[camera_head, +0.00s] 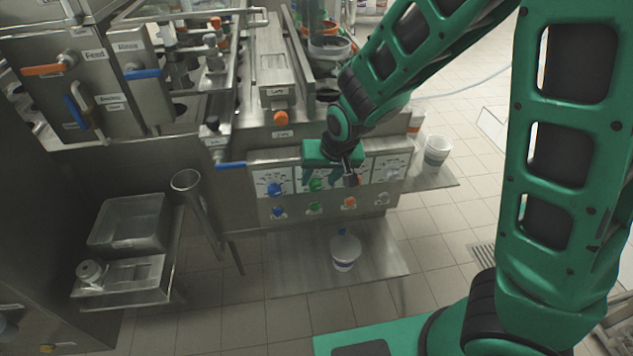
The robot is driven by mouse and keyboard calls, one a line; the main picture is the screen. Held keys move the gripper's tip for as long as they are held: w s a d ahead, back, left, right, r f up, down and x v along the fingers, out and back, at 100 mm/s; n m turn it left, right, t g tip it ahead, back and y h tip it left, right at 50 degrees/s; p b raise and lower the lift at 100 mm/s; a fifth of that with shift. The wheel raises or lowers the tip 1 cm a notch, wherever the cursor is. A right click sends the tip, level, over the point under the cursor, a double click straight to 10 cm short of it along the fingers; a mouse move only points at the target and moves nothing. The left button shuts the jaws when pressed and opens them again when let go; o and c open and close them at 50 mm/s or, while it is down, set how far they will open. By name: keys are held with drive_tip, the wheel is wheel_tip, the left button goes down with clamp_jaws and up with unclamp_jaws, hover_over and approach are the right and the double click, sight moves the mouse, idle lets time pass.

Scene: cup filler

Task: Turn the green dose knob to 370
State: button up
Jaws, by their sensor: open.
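The green dose knob (316,185) is on the upper row of the machine's front control panel, partly covered by my gripper. A smaller green knob (313,208) sits below it on the lower row. My gripper (328,181) is just in front of the panel at the upper green knob, with its green body above it. The jaws are open. I cannot tell whether the fingers touch the knob. The dial marks and the knob's pointer are too small to read.
A blue knob (274,188) is left of the green one, and an orange knob (349,202) is lower right. A white cup (345,250) stands on the steel shelf (385,262) below the panel. A white bucket (437,151) stands at the right. A steel tray (127,222) is at the left.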

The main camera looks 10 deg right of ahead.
sight(317, 183)
drive_tip(key=shift+x, duration=1.6)
drive_tip(key=c, duration=1.1)
